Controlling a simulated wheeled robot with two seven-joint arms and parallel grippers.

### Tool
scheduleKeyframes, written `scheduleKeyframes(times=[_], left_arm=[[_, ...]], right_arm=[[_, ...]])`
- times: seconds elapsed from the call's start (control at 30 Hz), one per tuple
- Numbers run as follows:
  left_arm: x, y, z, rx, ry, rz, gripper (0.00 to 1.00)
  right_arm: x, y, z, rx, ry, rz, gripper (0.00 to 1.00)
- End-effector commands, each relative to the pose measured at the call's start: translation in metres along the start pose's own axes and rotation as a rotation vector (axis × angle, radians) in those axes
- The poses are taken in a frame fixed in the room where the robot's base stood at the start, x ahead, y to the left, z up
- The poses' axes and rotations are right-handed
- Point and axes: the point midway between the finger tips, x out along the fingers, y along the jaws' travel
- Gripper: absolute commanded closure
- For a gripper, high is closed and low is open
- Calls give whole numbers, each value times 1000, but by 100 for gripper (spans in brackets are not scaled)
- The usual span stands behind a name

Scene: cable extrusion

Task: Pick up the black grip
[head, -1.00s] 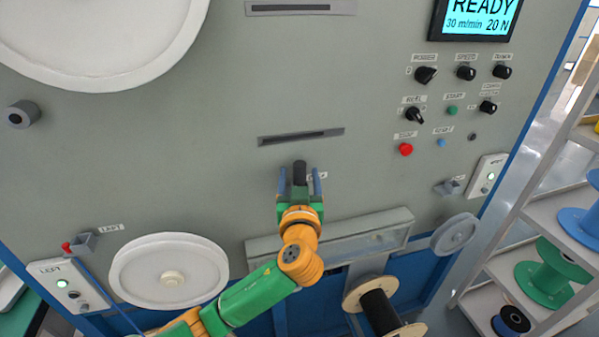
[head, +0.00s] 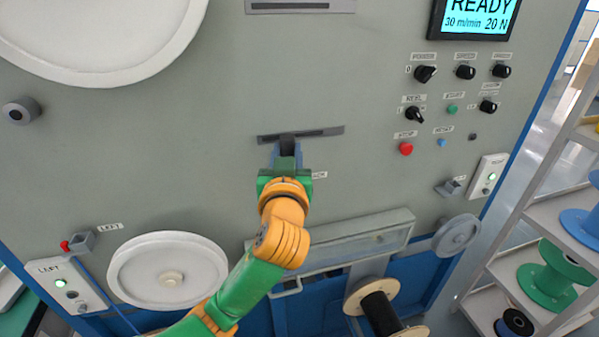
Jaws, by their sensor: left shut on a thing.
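The black grip (head: 287,145) is a short dark cylinder at the lower edge of the middle slot on the grey machine panel. My left gripper (head: 286,155), on the green and orange arm, is shut on it from below. The grip's top overlaps the slot in the picture; I cannot tell whether it sits in the slot or stands in front of it. My right gripper is not in the picture.
The dark slot (head: 318,132) runs across the grey panel. Knobs and a red button (head: 406,149) are on the right. A white wheel (head: 168,272) is at lower left, a clear-fronted tray (head: 345,240) below, and shelves with spools at far right.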

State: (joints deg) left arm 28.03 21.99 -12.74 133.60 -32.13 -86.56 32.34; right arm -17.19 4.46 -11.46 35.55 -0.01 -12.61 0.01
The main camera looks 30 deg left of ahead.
Motion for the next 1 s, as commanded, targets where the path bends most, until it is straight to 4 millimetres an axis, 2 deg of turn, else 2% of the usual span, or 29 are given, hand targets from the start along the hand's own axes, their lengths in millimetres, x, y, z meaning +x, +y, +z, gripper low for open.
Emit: scheduleKeyframes(times=[0.03,0.07,0.1,0.33,0.4,0.43,0.67,1.0], left_arm=[[-9,-8,-19,-13,10,1,100],[-15,-14,-24,-13,11,2,100],[-21,-22,-15,-19,14,-2,100],[-43,-43,-24,-12,9,2,100],[-51,-48,-45,-19,11,12,100],[-54,-51,-48,-20,10,11,100],[-70,-71,-56,-12,5,-1,100],[-74,-75,-59,0,-1,-1,100]], right_arm=[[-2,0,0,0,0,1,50],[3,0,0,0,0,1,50],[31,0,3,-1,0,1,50],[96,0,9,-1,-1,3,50],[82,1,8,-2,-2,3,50],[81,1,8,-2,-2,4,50],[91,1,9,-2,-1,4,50],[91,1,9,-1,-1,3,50]])
